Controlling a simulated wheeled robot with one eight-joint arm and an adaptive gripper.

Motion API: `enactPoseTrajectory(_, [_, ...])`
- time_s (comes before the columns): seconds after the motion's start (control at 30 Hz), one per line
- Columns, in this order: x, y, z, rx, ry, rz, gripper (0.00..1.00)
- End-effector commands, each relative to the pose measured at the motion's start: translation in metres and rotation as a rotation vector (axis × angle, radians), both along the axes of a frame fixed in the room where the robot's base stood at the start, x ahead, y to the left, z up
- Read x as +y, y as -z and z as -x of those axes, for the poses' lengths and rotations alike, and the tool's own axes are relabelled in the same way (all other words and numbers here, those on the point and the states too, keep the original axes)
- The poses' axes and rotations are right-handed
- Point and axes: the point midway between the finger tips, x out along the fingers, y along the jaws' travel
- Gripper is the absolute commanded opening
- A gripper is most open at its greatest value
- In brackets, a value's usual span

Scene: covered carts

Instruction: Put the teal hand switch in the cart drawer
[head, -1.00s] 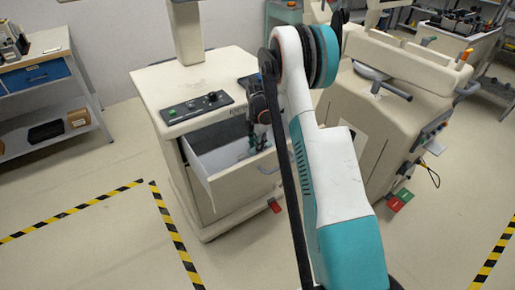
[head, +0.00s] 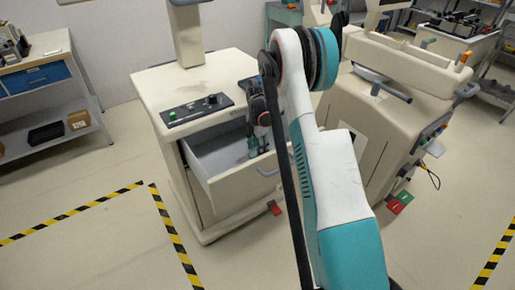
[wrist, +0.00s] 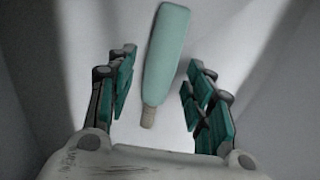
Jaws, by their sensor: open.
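The teal hand switch (wrist: 166,55) is a pale teal-green bar with a beige end pointing toward my palm. In the wrist view it is inside the white drawer, between and beyond my fingers, with gaps on both sides. I cannot tell whether it rests fully on the drawer floor. My gripper (wrist: 160,95) is open, its teal-padded fingers spread apart. In the head view my gripper (head: 258,147) reaches down into the pulled-out cart drawer (head: 243,182), and the switch cannot be told apart from the fingers there.
The cart top (head: 160,87) carries a control panel (head: 197,109) just behind the drawer. A larger beige machine (head: 400,125) stands close on the right. A shelf bench (head: 45,80) is at the far left.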

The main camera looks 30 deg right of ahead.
Motion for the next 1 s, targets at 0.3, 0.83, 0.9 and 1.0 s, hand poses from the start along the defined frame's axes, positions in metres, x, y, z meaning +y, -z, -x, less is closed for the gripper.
enactPoseTrajectory(0.3, [0.0,-0.067,0.0,0.0,0.0,0.0,0.48])
enactPoseTrajectory(0.83, [0.0,-0.115,0.0,0.0,0.0,0.0,0.48])
enactPoseTrajectory(0.9, [0.0,-0.115,0.0,0.0,0.0,0.0,0.48])
enactPoseTrajectory(1.0, [0.0,-0.115,0.0,0.0,0.0,0.0,0.48])
